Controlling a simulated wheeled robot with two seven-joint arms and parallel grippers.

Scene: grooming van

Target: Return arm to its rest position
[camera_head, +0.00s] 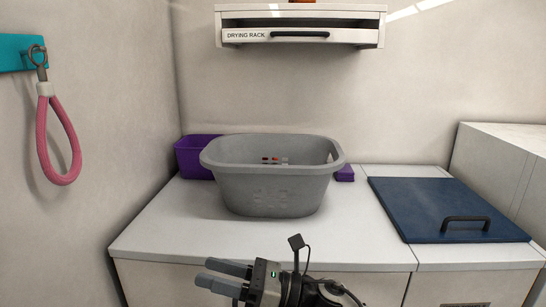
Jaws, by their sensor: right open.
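My right gripper (223,276) is at the bottom of the head view, in front of the counter's front edge and below the grey basin. Its two fingers point left and stand apart, with nothing between them. Part of my right arm shows to the right of it, cut off by the lower picture edge. My left gripper is not in the view.
A grey basin (270,190) stands on the white counter (160,235), with a purple container (190,158) behind it. A blue lid with a handle (430,205) lies to the right. A drying rack drawer (300,35) and a pink loop (52,140) are on the walls.

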